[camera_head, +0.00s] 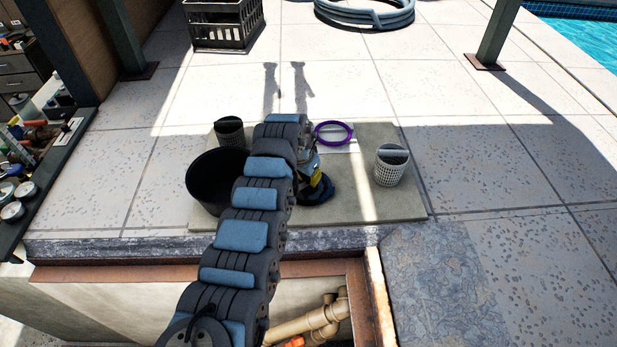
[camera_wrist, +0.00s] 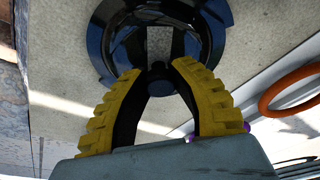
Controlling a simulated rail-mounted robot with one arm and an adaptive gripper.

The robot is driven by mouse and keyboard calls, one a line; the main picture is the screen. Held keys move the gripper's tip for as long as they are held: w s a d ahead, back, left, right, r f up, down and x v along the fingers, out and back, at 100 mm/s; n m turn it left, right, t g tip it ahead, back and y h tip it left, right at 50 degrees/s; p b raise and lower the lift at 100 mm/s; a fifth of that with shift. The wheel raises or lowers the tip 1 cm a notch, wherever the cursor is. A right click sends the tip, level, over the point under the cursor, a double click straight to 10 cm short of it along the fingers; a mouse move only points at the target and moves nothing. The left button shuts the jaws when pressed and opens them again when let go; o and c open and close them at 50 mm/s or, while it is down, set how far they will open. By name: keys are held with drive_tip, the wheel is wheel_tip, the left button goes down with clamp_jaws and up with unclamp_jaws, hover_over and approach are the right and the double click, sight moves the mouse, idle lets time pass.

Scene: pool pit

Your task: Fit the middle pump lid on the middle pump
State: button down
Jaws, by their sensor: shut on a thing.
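A dark lid (camera_head: 313,195) with a ring-shaped rim is on or just above the mat, right of the black bucket. I cannot tell if it touches the mat. In the wrist view the lid (camera_wrist: 101,42) shows a clear-looking centre. My gripper (camera_wrist: 158,70) has its yellow fingers closed in on the lid's dark knob or handle. In the head view my gripper (camera_head: 320,182) is partly hidden by my arm. No pump can be made out; the pit is mostly out of frame or behind my arm.
The mat (camera_head: 405,208) also carries a black bucket (camera_head: 205,192), a pale basket (camera_head: 391,168), a dark basket (camera_head: 229,133) and a purple ring (camera_head: 347,133). An orange ring (camera_wrist: 264,103) shows in the wrist view. The pit, with tan pipes (camera_head: 305,323), opens in front.

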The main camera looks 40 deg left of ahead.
drive_tip(key=shift+r, duration=0.15)
drive_tip(key=shift+w+p+v, duration=0.2)
drive_tip(key=shift+p+v, duration=0.2)
drive_tip(key=shift+v, duration=0.45)
drive_tip(key=shift+w+p+v, duration=0.2)
drive_tip(key=shift+p+v, duration=0.2)
drive_tip(key=shift+v, duration=0.5)
drive_tip(key=shift+r, duration=0.15)
